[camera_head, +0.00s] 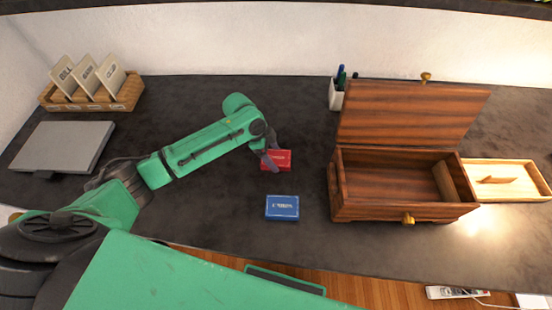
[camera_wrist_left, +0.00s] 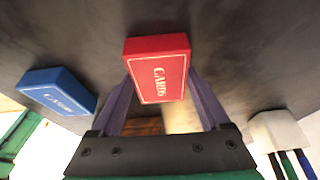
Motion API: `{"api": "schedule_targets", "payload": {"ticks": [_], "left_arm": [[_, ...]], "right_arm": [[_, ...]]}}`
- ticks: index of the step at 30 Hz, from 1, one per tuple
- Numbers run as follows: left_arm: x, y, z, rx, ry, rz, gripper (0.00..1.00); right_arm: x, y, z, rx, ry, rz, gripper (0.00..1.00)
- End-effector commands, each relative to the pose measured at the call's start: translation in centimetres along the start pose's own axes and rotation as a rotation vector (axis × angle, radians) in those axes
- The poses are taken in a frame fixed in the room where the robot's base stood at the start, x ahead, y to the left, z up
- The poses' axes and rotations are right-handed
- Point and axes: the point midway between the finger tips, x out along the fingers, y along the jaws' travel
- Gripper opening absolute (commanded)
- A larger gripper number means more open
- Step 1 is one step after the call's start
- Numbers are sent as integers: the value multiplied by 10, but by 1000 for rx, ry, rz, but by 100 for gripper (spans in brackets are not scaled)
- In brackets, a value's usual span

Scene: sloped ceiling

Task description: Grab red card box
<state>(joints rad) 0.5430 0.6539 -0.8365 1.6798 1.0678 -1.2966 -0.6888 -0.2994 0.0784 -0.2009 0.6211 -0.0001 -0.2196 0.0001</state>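The red card box (camera_head: 279,160) lies on the dark desk, left of the wooden chest. My left gripper (camera_head: 269,158) is at its left part in the head view, reaching down to it. In the left wrist view the red card box (camera_wrist_left: 158,72) sits between the two purple-grey fingers (camera_wrist_left: 160,78), one along each side. I see no clear gap at its sides, but whether the fingers press on it cannot be told. A blue card box (camera_head: 282,208) lies apart, nearer the desk's front edge; it also shows in the left wrist view (camera_wrist_left: 58,92). My right gripper is not in view.
An open wooden chest (camera_head: 400,210) with a raised lid stands right. A light wooden tray (camera_head: 520,196) is beyond it. A white pen cup (camera_head: 336,97) stands behind. A basket (camera_head: 91,106) with cards and a grey flat device (camera_head: 65,145) are at left.

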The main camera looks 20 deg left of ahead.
Motion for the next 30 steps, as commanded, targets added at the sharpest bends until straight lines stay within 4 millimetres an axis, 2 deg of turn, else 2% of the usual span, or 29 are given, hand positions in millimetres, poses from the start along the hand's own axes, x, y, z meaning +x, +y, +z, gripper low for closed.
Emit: {"api": "schedule_targets", "payload": {"ticks": [1, 2, 10, 14, 17, 20, 27, 30], "left_arm": [[0, 0, 0, 0, 0, 0, 24], [0, 0, 0, 0, 0, -1, 14], [-3, -1, -1, 0, 2, -2, 14], [-14, -1, -6, 1, 2, -3, 14], [-32, -1, -13, 3, 3, -5, 14], [-60, -2, -25, 5, 3, -8, 14], [-143, -2, -60, 4, 3, -7, 14], [-166, -1, -69, 3, 2, -5, 14]], "right_arm": [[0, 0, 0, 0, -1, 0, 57], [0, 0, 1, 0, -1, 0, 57], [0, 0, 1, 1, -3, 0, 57], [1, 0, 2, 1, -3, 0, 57], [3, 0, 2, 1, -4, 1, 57], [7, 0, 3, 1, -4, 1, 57], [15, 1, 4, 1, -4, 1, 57], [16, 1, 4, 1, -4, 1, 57]]}}
